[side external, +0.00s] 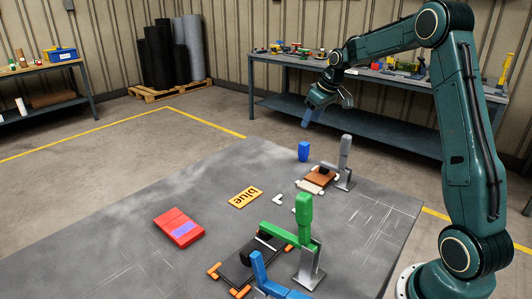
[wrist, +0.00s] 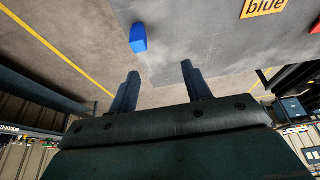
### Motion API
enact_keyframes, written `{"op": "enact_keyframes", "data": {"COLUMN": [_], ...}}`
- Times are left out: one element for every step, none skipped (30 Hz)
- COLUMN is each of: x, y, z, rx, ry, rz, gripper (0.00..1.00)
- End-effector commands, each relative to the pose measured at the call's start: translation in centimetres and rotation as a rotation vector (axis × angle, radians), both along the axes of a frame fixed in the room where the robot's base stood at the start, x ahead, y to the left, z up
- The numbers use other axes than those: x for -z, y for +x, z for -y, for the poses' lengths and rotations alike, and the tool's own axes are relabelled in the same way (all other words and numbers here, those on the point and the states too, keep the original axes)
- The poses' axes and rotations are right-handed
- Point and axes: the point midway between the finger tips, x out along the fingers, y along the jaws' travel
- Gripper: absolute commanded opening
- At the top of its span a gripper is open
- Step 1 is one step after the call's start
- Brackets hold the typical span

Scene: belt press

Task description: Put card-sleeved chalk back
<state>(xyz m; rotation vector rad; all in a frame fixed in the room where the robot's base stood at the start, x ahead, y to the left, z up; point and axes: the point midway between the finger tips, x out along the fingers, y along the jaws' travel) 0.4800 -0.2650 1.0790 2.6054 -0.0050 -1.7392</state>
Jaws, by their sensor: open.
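I cannot pick out a card-sleeved chalk for certain. A small white angled piece (side external: 278,199) lies on the grey table, with another pale bit close by, partly hidden by the green handle. A blue block (side external: 303,151) stands upright near the table's far edge; it also shows in the wrist view (wrist: 138,38). An orange card marked "blue" (side external: 245,197) lies flat mid-table and shows at the upper right of the wrist view (wrist: 262,7). My gripper (side external: 327,108) is open and empty, raised above and beyond the blue block. Its two fingers (wrist: 160,68) are apart with nothing between them.
A red box (side external: 178,227) with a purple patch lies at the left. A black plate with orange corners (side external: 238,272) has green and blue clamp handles. A brown plate (side external: 320,176) sits by a grey upright clamp (side external: 345,155). The grey table (side external: 120,233) is clear around the card.

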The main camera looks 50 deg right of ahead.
Motion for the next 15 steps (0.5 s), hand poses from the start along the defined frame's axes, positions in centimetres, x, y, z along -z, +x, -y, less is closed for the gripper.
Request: {"op": "enact_keyframes", "data": {"x": [-1.2, -1.7, -2.5, -3.0, -3.5, -4.2, -4.7, -5.2, -5.7, -6.2, -6.5, -7.0, -7.4, -7.7, -8.1], "y": [-0.4, -0.7, -1.1, -1.5, -1.9, -2.4, -2.8, -3.3, -4.0, -4.5, -5.0, -5.7, -6.3, -6.8, -7.6], "z": [-1.5, -2.3, -3.4, -4.2, -5.0, -6.1, -6.9, -7.7, -8.8, -9.5, -10.3, -11.3, -12.0, -12.7, -13.6], "rx": [-0.005, -0.006, -0.007, -0.007, -0.007, -0.008, -0.009, -0.007, -0.008, -0.008, -0.008, -0.008, -0.008, -0.009, -0.008], "ry": [-0.004, -0.006, -0.008, -0.009, -0.010, -0.013, -0.013, -0.014, -0.016, -0.017, -0.017, -0.018, -0.020, -0.020, -0.020], "rz": [0.004, 0.005, 0.006, 0.007, 0.008, 0.009, 0.011, 0.012, 0.013, 0.014, 0.015, 0.017, 0.019, 0.020, 0.022], "gripper": [0.49, 0.49, 0.49, 0.49, 0.49, 0.49, 0.49, 0.49, 0.49, 0.49, 0.49, 0.49, 0.49, 0.49, 0.49]}}
